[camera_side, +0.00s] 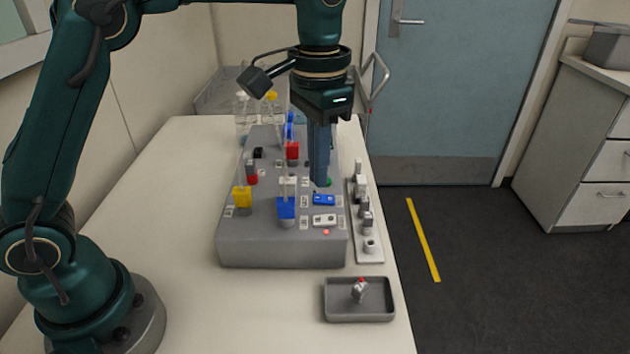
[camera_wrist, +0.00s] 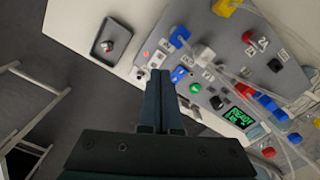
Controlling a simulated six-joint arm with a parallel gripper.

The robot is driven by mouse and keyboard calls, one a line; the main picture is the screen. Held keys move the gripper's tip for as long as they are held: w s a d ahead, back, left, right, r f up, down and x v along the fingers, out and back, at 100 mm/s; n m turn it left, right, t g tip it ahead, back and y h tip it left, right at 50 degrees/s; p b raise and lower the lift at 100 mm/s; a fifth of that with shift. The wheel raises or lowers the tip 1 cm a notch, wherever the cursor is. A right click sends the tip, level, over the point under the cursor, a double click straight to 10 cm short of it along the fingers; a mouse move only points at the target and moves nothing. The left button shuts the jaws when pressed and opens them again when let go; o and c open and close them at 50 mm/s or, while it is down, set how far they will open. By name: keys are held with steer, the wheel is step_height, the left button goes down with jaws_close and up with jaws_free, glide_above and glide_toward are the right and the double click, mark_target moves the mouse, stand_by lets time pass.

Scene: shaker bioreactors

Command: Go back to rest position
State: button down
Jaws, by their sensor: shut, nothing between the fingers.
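My gripper (camera_side: 319,180) points straight down over the right side of the grey bioreactor panel (camera_side: 262,245). Its fingers are together with nothing between them, and the fingertips are close to a blue rocker switch (camera_side: 324,199) and a green button (camera_side: 328,182). In the wrist view, the closed fingers (camera_wrist: 159,75) show beside the blue switch (camera_wrist: 179,74) and the green button (camera_wrist: 195,88). Whether the fingertips touch the panel I cannot tell.
A grey tray (camera_side: 335,314) holding a small red-tipped part (camera_side: 360,288) is at the table's front right. A strip of several fittings (camera_side: 369,247) lies right of the panel. Yellow (camera_side: 242,195), blue (camera_side: 286,208) and red (camera_side: 292,151) blocks stand on it. Bottles (camera_side: 241,115) stand behind.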

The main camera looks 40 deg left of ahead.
steer(key=s+a+r+n+t, duration=0.2)
steer(key=s+a+r+t, duration=0.15)
steer(key=s+r, duration=0.4)
steer(key=s+a+f+n+t, duration=0.1)
steer(key=s+a+f+t, duration=0.1)
steer(key=s+f, duration=0.5)
steer(key=shift+s+a, duration=0.2)
steer(key=shift+s, duration=0.35)
steer(key=shift+f, duration=0.1)
